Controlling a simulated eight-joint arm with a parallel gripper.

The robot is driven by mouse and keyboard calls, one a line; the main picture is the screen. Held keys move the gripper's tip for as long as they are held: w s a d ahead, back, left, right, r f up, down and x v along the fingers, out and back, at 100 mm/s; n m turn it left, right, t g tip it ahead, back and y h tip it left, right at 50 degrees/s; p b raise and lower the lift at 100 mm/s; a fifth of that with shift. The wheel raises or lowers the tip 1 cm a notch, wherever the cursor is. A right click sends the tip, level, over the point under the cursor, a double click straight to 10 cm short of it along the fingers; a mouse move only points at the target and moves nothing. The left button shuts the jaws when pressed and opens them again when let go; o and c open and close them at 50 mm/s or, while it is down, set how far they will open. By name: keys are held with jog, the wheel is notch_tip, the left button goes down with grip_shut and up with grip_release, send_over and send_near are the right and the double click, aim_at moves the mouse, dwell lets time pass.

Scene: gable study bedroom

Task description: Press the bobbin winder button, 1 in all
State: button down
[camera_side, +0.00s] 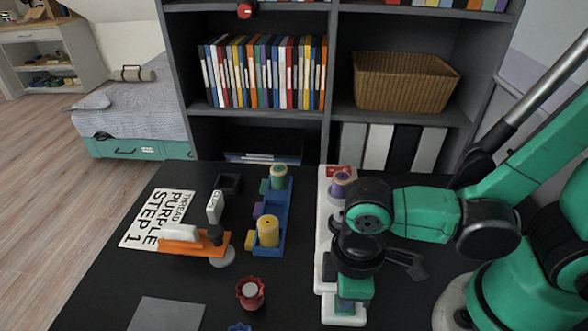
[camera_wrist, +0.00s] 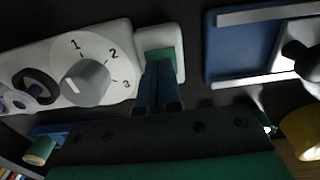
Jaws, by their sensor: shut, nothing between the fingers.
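A long white machine (camera_side: 325,235) stands on the black table, with a purple spool (camera_side: 341,186) at its far end. In the wrist view it shows a grey dial (camera_wrist: 85,80) marked 1, 2, 3 and a white end block with a green pad (camera_wrist: 159,53), which looks like the button. My gripper (camera_wrist: 160,75) is shut and empty. Its fingers reach over the pad and cover part of it. I cannot tell whether they touch it or whether it is pressed down. In the side view my wrist hides the middle of the machine and the fingertips.
A blue rack (camera_side: 278,222) with green and yellow spools stands left of the machine. Further left are an orange-based tool (camera_side: 195,243) and a sign (camera_side: 157,219) reading "THREAD PURPLE STEP 1". A red flower-shaped cup (camera_side: 250,294) and a grey mat (camera_side: 166,314) are at the front.

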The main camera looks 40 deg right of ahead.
jog(key=shift+f, duration=0.35)
jog(key=shift+r, duration=0.15)
notch_tip(320, 180, up, 8)
dwell(1.0)
dwell(0.5)
jog(key=w+d+r+m+t, duration=0.3)
jog(key=w+d+m+t, duration=0.4)
jog(key=d, duration=0.5)
jog(key=w+m, duration=0.2)
jog(key=w, duration=0.1)
jog(key=shift+r, duration=0.4)
